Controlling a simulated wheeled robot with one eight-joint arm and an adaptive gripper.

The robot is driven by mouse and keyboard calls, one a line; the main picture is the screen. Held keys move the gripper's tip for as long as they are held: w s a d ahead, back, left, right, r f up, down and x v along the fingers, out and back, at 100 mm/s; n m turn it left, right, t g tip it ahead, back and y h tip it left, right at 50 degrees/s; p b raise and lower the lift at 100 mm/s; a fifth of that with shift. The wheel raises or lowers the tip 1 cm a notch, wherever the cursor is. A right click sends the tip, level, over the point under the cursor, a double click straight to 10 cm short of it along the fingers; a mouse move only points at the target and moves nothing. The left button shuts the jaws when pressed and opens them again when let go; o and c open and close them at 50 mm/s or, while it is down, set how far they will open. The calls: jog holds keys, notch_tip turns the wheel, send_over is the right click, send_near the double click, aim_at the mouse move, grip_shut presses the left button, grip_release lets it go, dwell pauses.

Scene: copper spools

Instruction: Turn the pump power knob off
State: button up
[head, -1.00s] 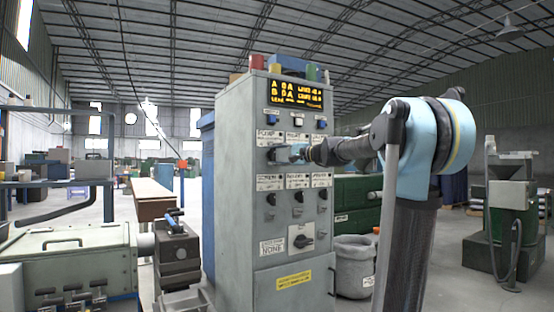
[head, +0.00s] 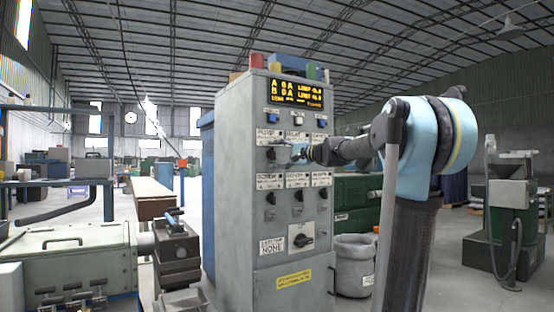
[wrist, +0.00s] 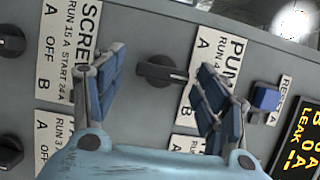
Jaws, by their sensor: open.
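The pump knob (wrist: 160,72) is a black bar-shaped knob on the grey cabinet. In the wrist view it lies left of the PUMP label (wrist: 222,60), its bar nearly horizontal and one end towards that label. In the head view the knob (head: 271,154) is the left one of the upper knob row. My gripper (wrist: 162,60) is open, with blue-padded fingers on either side of the knob in the picture. Contact with the knob cannot be told. In the head view my gripper (head: 292,154) is in front of the panel and partly covers the upper row.
A blue reset button (wrist: 264,97) and a lit display (wrist: 303,135) lie to the right in the wrist view. A grey bin (head: 354,262) stands right of the cabinet (head: 232,220).

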jog(key=v, duration=1.1)
jog(key=shift+d, duration=0.2)
jog(key=shift+s+f, duration=0.1)
jog(key=shift+f, duration=0.05)
jog(key=s+f+n+g+h, duration=0.25)
jog(key=s+f, duration=0.65)
jog(key=f, duration=0.5)
jog(key=s+f+n+g+h, duration=0.2)
jog(key=s+f+h, duration=0.2)
jog(key=s+f, duration=0.65)
jog(key=s+d+f+g+h, duration=0.1)
jog(key=s+d+f, duration=0.3)
jog(key=f, duration=0.5)
jog(key=s+d+f+n+g+h, duration=0.1)
jog(key=s+d+f+h, duration=0.3)
jog(key=f, duration=0.6)
jog(key=s+d+f+n+g+h, duration=0.1)
jog(key=s+d+f+h, duration=0.2)
jog(key=s+d+f, duration=0.3)
notch_tip(320, 180, down, 4)
jog(key=shift+s+r, duration=0.1)
jog(key=shift+s, duration=0.75)
jog(key=shift+h, duration=0.25)
